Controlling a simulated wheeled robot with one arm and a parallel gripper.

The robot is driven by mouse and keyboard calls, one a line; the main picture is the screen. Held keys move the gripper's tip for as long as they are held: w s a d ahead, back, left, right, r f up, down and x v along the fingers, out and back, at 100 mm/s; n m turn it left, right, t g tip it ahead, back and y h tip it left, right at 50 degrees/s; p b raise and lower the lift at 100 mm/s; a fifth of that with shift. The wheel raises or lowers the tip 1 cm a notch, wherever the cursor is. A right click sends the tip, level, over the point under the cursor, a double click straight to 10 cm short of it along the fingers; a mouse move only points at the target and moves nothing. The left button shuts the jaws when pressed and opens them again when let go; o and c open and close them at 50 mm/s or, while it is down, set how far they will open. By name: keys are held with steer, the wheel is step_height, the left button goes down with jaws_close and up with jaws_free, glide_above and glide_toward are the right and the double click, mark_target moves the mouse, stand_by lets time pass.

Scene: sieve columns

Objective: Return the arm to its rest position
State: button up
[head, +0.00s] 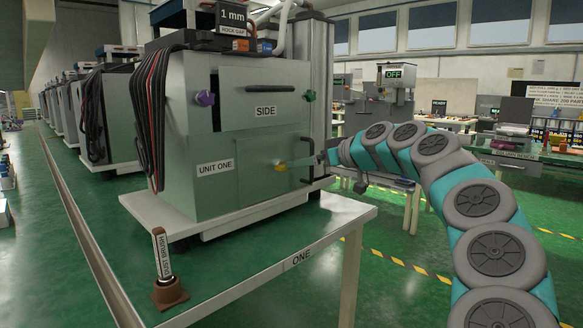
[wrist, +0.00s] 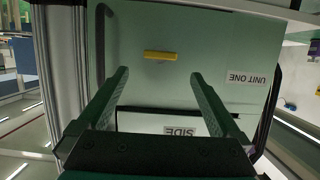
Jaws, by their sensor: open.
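My arm reaches in from the right in the head view and bends toward the right side of the cabinet marked UNIT ONE (head: 215,190). My gripper (head: 320,157) shows small and side-on there, near the cabinet's right edge. In the wrist view my gripper (wrist: 158,75) is open, its two dark green fingers apart with nothing between them. Past the fingertips is the pale green cabinet face with a yellow handle (wrist: 160,56), turned upside down in this view. The yellow handle (head: 281,167) also shows in the head view. I cannot tell the exact gap to the face.
The cabinet stands on a white table marked ONE (head: 270,268). Purple (head: 205,98) and green (head: 309,95) knobs stick out of the cabinet. Green floor is open at the right, behind my arm.

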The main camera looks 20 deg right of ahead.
steer(key=s+a+f+n+g, duration=0.1)
steer(key=s+a+f+g, duration=0.15)
steer(key=s+a, duration=0.4)
steer(key=s+a+f+n+g+y, duration=0.1)
steer(key=s+a+f+g, duration=0.15)
steer(key=a, duration=0.75)
steer(key=s+a+f+g, duration=0.25)
steer(key=s+a, duration=0.25)
steer(key=a, duration=0.4)
steer(key=s+a+f+m+g+h, duration=0.1)
steer(key=s+f+g+h, duration=0.1)
steer(key=s+f, duration=0.6)
steer(key=s+a+f+m+g+h, duration=0.1)
steer(key=s+a+f+g, duration=0.1)
steer(key=s+f, duration=0.55)
steer(key=s+d+f+m+g+h, duration=0.1)
steer(key=s+d+f+m+g, duration=0.1)
steer(key=s+f, duration=0.3)
steer(key=s+d+f+m+g+h, duration=0.2)
steer(key=s+f, duration=0.3)
steer(key=s, duration=0.6)
steer(key=shift+s+d+f, duration=0.2)
steer(key=shift+s+d, duration=0.1)
steer(key=shift+d, duration=0.6)
